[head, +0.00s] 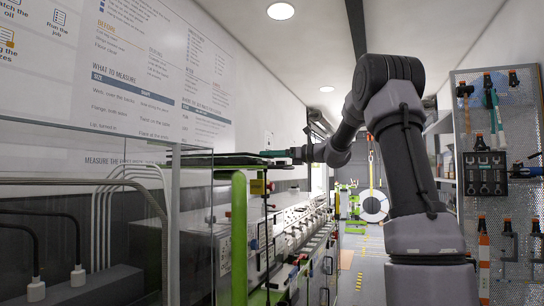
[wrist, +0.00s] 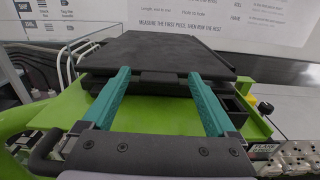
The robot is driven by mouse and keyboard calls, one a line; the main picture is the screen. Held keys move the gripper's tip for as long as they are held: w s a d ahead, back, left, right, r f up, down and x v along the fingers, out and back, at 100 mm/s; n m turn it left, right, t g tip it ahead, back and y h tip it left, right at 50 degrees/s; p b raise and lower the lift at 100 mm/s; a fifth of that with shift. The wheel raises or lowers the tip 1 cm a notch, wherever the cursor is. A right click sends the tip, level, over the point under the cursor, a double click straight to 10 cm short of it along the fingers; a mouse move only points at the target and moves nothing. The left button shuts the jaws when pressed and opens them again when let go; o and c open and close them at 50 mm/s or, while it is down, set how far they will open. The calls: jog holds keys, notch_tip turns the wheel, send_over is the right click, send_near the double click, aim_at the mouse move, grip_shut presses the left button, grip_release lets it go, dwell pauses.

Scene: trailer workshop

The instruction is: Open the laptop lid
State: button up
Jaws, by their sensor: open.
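The dark laptop (wrist: 165,52) lies on a green shelf (wrist: 72,108). Its lid is a flat black slab, and a dark base shows below its front edge. In the head view the laptop (head: 205,158) is seen edge-on as thin dark layers. My gripper (wrist: 158,76) is open, with its two teal fingers spread at the laptop's front edge. The fingertips overlap that edge in the wrist view; I cannot tell whether they touch it. In the head view my gripper (head: 268,153) reaches in from the right at about the laptop's height.
A green post (head: 239,235) stands below the shelf. A glass-walled enclosure (head: 80,215) with cables is at the left. A wall poster (head: 140,75) hangs behind the laptop. A machine with a control row (head: 300,225) runs along the left. The aisle floor (head: 362,270) is clear.

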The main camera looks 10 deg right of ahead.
grip_shut()
jog(key=shift+r, duration=0.25)
dwell(0.8)
